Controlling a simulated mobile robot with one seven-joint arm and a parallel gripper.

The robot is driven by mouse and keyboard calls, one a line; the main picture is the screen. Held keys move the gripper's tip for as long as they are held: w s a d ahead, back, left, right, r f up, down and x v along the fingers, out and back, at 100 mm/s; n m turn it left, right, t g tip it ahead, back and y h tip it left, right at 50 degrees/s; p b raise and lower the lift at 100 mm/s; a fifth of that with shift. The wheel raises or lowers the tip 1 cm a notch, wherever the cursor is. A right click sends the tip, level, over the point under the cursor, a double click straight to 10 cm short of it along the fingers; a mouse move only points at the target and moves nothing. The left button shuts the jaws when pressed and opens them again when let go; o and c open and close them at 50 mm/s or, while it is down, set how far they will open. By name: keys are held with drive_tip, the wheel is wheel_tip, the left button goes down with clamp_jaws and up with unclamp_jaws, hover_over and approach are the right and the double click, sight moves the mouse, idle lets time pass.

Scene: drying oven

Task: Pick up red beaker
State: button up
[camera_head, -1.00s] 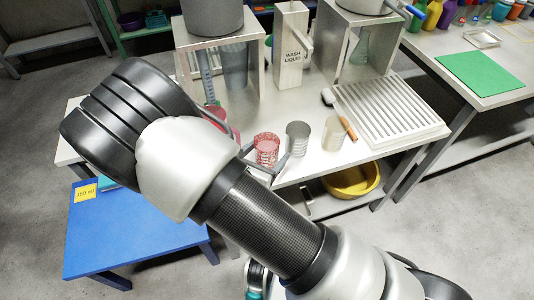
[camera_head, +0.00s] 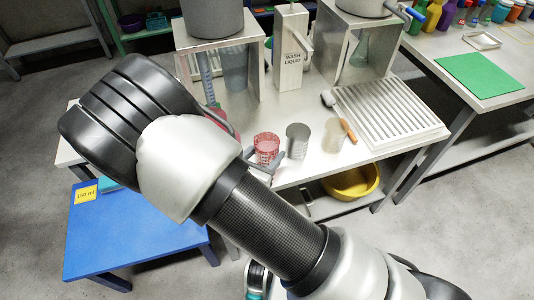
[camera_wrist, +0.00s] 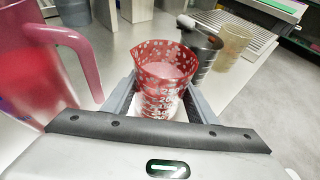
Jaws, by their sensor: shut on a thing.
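The red beaker (camera_head: 266,146) has a red rim and white markings. It is upright near the front edge of the table (camera_head: 312,172), and I cannot tell whether its base touches the tabletop. In the wrist view the red beaker (camera_wrist: 165,72) sits between the two fingers of my gripper (camera_wrist: 160,98), which is shut on it. In the head view my arm hides most of the gripper, and only the fingers (camera_head: 262,164) show beside the beaker.
A grey metal beaker (camera_head: 298,140) and a clear beaker (camera_head: 334,134) stand right of the red one. A red jug (camera_wrist: 40,65) is close on the left. Behind are a wash liquid dispenser (camera_head: 290,50) and a ribbed drying rack (camera_head: 390,108).

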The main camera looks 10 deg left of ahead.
wheel_tip(320, 180, up, 21)
drive_tip(key=p, duration=0.7)
drive_tip(key=shift+r, duration=0.15)
idle(0.6)
